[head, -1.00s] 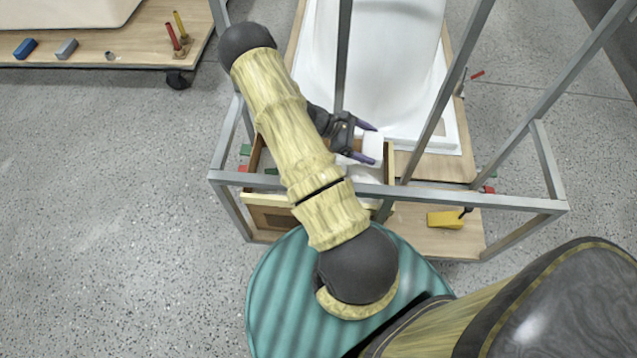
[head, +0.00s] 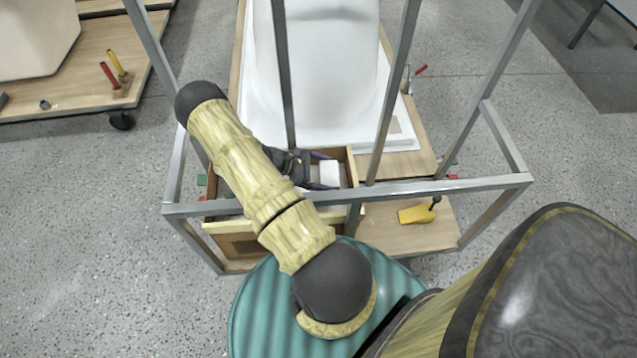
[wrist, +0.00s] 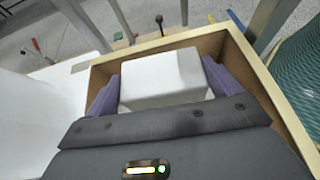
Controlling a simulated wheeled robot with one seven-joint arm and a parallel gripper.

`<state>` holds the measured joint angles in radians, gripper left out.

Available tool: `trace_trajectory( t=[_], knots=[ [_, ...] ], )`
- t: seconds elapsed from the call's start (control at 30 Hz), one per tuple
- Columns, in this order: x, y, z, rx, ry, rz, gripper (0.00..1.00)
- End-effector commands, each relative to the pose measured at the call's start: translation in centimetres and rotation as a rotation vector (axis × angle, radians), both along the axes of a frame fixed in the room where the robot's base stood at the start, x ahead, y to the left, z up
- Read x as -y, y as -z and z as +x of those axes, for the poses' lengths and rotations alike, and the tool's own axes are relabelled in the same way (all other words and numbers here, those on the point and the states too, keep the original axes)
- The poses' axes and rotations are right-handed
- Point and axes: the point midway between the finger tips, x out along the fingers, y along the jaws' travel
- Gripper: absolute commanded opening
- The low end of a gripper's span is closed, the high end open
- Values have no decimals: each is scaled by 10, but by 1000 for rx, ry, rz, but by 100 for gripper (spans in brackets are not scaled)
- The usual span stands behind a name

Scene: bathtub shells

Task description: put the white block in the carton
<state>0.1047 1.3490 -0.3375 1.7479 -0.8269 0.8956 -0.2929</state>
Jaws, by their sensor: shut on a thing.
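The white block (head: 330,173) is between the purple fingers of my gripper (head: 323,172). In the wrist view the white block (wrist: 163,78) fills the gap between the fingertips (wrist: 162,85), and my gripper is shut on it. The carton (head: 349,165) is an open-topped wooden box behind the grey frame's front bar. Its rim (wrist: 265,80) surrounds the block and fingers in the wrist view. The block is over or within the carton's opening; its exact height above the floor cannot be told. My arm hides the carton's left part.
A grey metal frame (head: 430,188) with a front bar and slanted posts stands around the carton. A white tub shell (head: 335,70) lies behind it. A yellow tool (head: 416,215) lies on the wooden board to the right. Another cart (head: 60,90) stands at the far left.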

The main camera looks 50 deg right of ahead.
Motion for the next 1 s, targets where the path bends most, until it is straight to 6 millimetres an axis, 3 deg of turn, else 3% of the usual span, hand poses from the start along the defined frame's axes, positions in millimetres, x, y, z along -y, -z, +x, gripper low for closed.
trace_trajectory(
  t=[0.37,0.67,1.0],
  knots=[
    [2,7,-1,1,4,-1,69],
    [1,42,-1,0,3,0,69],
    [1,45,0,1,2,-1,69]
  ],
)
